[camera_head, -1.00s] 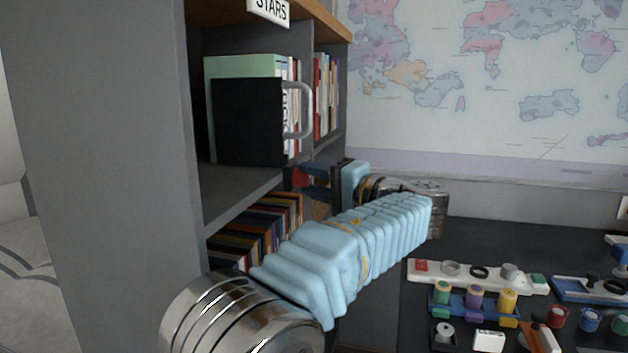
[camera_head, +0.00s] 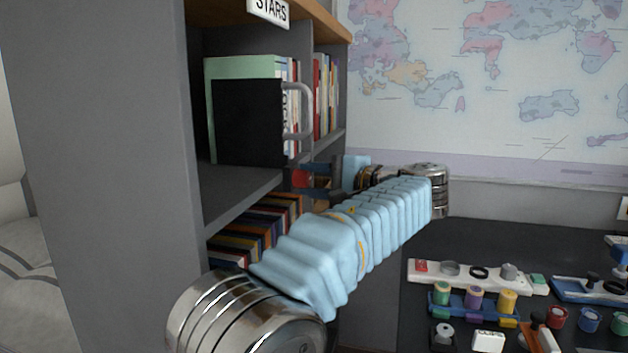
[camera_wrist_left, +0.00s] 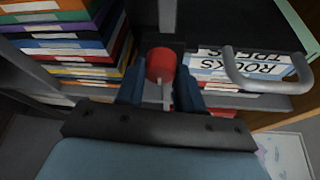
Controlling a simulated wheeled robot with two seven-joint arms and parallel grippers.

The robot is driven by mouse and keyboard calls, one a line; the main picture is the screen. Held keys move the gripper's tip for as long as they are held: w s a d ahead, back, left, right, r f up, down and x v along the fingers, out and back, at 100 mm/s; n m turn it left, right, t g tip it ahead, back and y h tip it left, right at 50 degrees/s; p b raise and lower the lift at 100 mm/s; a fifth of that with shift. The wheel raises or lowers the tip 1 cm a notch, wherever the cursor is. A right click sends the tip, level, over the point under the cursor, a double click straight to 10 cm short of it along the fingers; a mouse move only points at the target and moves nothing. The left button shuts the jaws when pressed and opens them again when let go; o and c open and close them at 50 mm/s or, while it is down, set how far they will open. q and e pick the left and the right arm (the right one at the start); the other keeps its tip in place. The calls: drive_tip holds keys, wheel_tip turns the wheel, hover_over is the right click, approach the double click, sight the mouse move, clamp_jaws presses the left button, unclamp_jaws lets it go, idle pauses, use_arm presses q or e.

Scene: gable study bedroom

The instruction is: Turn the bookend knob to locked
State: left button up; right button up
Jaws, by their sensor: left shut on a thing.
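The red knob (camera_wrist_left: 160,66) shows in the left wrist view, between the blue fingers of my left gripper (camera_wrist_left: 160,94). The gripper is shut on it. A pale bar runs down the middle below the red cap. In the head view the gripper (camera_head: 316,179) is at the shelf's front edge, with a small red part (camera_head: 300,178) at its tips. A black panel with a grey handle, apparently the bookend (camera_head: 245,122), stands above it against upright books. I see no lock marking, so I cannot tell the knob's setting. My right gripper is out of view.
The grey bookcase (camera_head: 110,180) rises at the left, with books (camera_head: 255,228) on its lower shelf. A dark desk (camera_head: 500,237) at the right carries a white strip (camera_head: 430,270), a blue rack and several small items. A map covers the wall.

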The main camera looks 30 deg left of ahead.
use_arm(q)
drive_tip(key=o, duration=1)
drive_tip(key=shift+o, duration=0.2)
drive_tip(key=s+d+r, duration=0.1)
drive_tip(key=s+d, duration=0.1)
drive_tip(key=d, duration=1.1)
drive_tip(key=shift+d+r, duration=0.25)
drive_tip(key=shift+d, duration=0.05)
